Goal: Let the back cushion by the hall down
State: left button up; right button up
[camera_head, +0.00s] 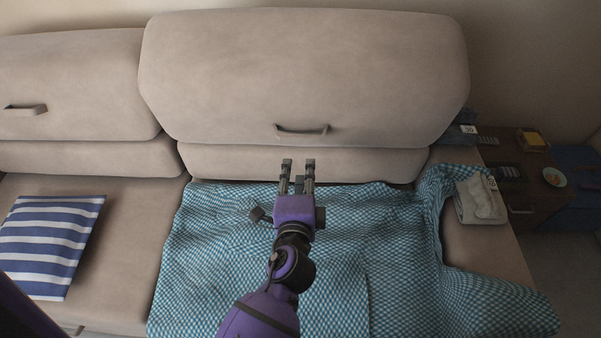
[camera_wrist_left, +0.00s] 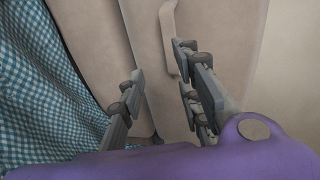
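Two beige back cushions with handles line the sofa. The large right one (camera_head: 300,75) stands raised above a lower back section (camera_head: 370,165); its handle (camera_head: 302,130) is near its lower edge. The left cushion (camera_head: 75,85) has a handle (camera_head: 25,109) too. Which one is by the hall, I cannot tell. My left gripper (camera_head: 298,164) is open and empty, just below the right cushion's handle in the head view. The left wrist view shows the handle (camera_wrist_left: 169,40) beyond the parted fingers (camera_wrist_left: 158,80), apart from them. My right gripper is not in view.
A teal checked blanket (camera_head: 210,255) covers the right seat under my arm. A striped pillow (camera_head: 48,245) lies on the left seat. A folded beige cloth (camera_head: 480,200) lies at the right, beside a dark side table (camera_head: 540,200) with small items.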

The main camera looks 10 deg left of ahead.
aim_at(300, 140)
pick_arm(q)
jog(key=x, duration=0.3)
jog(key=r+x, duration=0.1)
jog(key=x, duration=0.3)
jog(key=r+b+x, duration=0.1)
jog(key=x, duration=0.2)
jog(key=shift+w+a+f, duration=0.1)
jog(key=shift+w+a, duration=0.15)
jog(key=shift+w, duration=0.1)
jog(key=shift+x, duration=1.05)
jog(key=shift+a, duration=0.1)
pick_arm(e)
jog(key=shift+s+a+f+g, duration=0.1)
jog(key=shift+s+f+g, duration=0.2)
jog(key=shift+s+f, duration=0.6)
pick_arm(q)
jog(key=shift+c, duration=0.2)
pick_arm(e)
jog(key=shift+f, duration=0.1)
pick_arm(q)
grip_shut()
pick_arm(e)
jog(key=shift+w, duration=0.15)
